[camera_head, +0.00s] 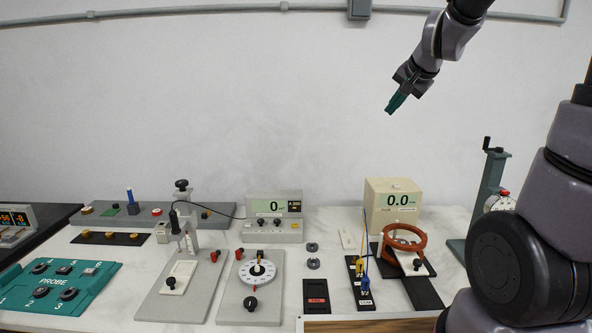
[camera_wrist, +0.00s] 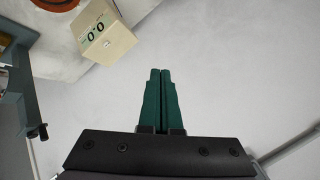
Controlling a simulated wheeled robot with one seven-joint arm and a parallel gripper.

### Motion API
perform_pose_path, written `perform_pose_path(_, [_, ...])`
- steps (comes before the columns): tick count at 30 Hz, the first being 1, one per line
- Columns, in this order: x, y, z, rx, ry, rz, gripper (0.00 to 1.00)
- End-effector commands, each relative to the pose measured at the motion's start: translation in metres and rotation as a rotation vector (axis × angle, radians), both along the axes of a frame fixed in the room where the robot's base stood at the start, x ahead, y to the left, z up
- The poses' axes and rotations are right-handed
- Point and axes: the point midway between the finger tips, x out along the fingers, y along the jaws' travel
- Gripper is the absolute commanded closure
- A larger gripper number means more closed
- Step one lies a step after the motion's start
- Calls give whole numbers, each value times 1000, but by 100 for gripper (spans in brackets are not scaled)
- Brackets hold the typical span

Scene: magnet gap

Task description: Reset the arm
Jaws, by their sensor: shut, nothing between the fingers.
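My gripper (camera_head: 391,108) is raised high in front of the white wall, well above the bench, at the upper right of the head view. Its green fingers point down and to the left. In the wrist view my gripper (camera_wrist: 160,72) has both green fingers pressed together with nothing between them. My arm comes in from the right side of the head view and hides part of the bench there.
Below stands a cream meter box (camera_head: 393,192) reading 0.0, with an orange coil (camera_head: 404,233) in front. A grey meter (camera_head: 273,204) reads 0. A green probe tray (camera_head: 57,283) is at left. A hand-cranked stand (camera_head: 488,190) is at right. Space around my gripper is clear.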

Motion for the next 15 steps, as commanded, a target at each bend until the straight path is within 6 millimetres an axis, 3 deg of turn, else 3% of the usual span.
perform_pose_path(3, [-61,10,24,-35,9,95,100])
perform_pose_path(9, [-157,15,33,-122,57,210,100])
perform_pose_path(12, [-193,13,31,-160,81,241,100])
perform_pose_path(15, [-216,10,27,-188,99,256,100])
